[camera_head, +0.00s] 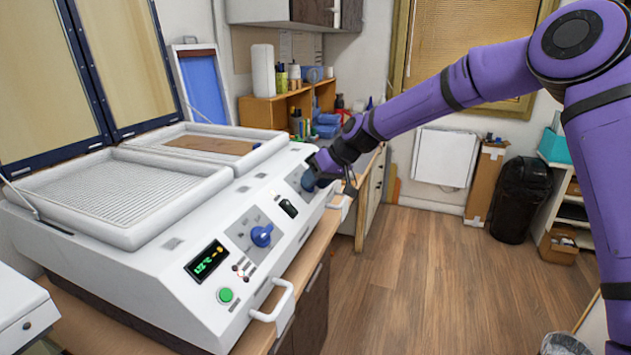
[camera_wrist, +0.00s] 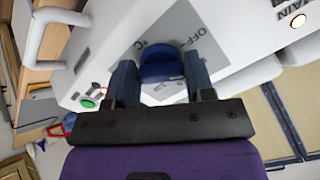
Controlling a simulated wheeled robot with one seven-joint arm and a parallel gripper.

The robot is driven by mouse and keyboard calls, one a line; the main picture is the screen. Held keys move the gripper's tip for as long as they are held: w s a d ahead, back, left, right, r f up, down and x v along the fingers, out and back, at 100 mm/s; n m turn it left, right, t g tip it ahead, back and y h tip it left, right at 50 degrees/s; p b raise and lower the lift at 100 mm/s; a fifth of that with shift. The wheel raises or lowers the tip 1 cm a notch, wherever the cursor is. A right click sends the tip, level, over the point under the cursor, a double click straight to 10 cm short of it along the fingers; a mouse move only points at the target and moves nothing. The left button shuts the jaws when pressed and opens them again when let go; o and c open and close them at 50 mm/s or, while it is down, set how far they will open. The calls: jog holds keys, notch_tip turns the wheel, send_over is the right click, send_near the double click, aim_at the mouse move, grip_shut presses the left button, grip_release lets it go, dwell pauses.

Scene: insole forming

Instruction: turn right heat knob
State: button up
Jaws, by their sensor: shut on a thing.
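The right heat knob (camera_head: 308,182) is blue and sits on a grey dial plate at the far right end of the white machine's sloped front panel. My gripper (camera_head: 315,172) reaches it from the right and partly hides it in the head view. In the wrist view the blue knob (camera_wrist: 161,66) lies between the two dark fingers, and my gripper (camera_wrist: 160,78) is shut on it. The dial plate around the knob shows "OFF" and "°C" lettering. The knob's exact angle is hard to read.
A second blue knob (camera_head: 262,235), a lit green display (camera_head: 206,262) and a green button (camera_head: 226,295) are nearer on the panel. A white handle (camera_head: 273,301) juts from the front edge. The wooden floor (camera_head: 430,270) in front is largely clear.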

jog(key=n, duration=0.6)
jog(key=shift+w+d, duration=0.15)
jog(key=shift+n, duration=0.3)
jog(key=o, duration=0.9)
jog(key=v, duration=1)
jog(key=shift+s+d+r, duration=0.15)
jog(key=shift+s+r, duration=0.1)
jog(key=shift+r, duration=0.05)
jog(key=s+d+r+m+t+h, duration=0.1)
jog(key=s+d+m, duration=0.3)
jog(key=s+d, duration=0.4)
jog(key=s+d+r+m+t+h, duration=0.1)
jog(key=s+d+r+m+h, duration=0.3)
jog(key=s+d, duration=0.5)
jog(key=s+d+r+m+t+h, duration=0.1)
jog(key=s+d+m, duration=0.5)
jog(key=s, duration=1.9)
jog(key=shift+s+d+r+h, duration=0.15)
jog(key=shift+d+r+h, duration=0.25)
jog(key=shift+d, duration=0.2)
jog(key=shift+s+d+r+h, duration=0.15)
jog(key=shift+d+r+h, duration=0.15)
jog(key=shift+d+r, duration=0.2)
